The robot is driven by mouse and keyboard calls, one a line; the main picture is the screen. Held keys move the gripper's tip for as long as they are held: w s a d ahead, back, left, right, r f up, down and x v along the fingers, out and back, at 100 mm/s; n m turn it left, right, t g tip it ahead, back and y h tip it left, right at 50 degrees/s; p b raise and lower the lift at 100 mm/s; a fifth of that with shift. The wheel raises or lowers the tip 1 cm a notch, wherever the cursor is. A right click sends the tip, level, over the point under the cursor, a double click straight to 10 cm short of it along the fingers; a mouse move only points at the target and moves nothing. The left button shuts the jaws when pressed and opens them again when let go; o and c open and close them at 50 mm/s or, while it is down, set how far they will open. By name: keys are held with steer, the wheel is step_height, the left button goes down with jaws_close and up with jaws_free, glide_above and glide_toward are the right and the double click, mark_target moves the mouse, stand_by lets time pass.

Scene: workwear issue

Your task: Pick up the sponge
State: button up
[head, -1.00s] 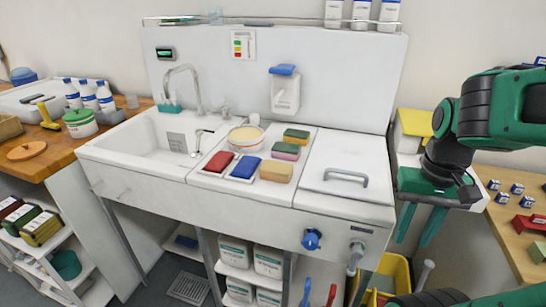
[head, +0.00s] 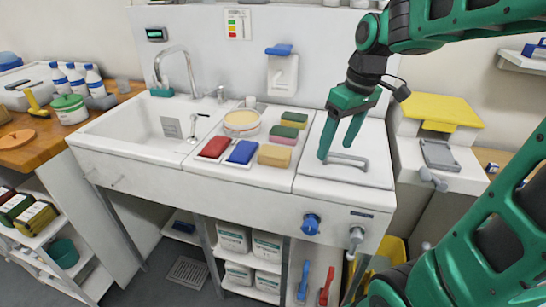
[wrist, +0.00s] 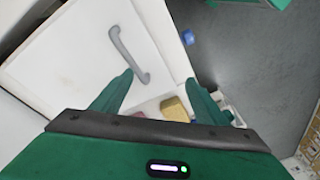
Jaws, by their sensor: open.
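Several sponge-like blocks sit on the white sink unit's drainer. A plain tan block (head: 274,155) is at the front right, a pink block with a green top (head: 283,135) behind it, and a yellow one with a dark green top (head: 294,120) at the back. A red block (head: 214,147) and a blue block (head: 242,152) lie in small white trays to the left. My gripper (head: 338,150) is open and empty, above the white lid right of the blocks. In the wrist view, the tan block (wrist: 175,108) shows between the fingers, partly hidden by the gripper body.
The lid has a grey handle (head: 346,161) below my gripper. A round tub (head: 242,123) stands behind the trays, and the sink basin (head: 165,125) is to the left. A white dispenser (head: 282,75) hangs on the backsplash. A yellow-topped stand (head: 440,108) is at the right.

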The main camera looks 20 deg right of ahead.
steer(key=w+a+r+n+y, duration=0.1)
steer(key=w+a+r+n, duration=0.1)
steer(key=w+a+n, duration=0.7)
steer(key=m, duration=0.2)
glide_above(276, 151)
steer(key=d, duration=0.2)
steer(key=f, duration=0.4)
steer(key=shift+s+a+f, duration=0.1)
steer(key=shift+s+a, duration=0.15)
steer(key=shift+s, duration=0.05)
steer(key=shift+s+x, duration=0.2)
steer(key=shift+x, duration=2.75)
steer(key=shift+a, duration=0.1)
steer(key=c, duration=1.2)
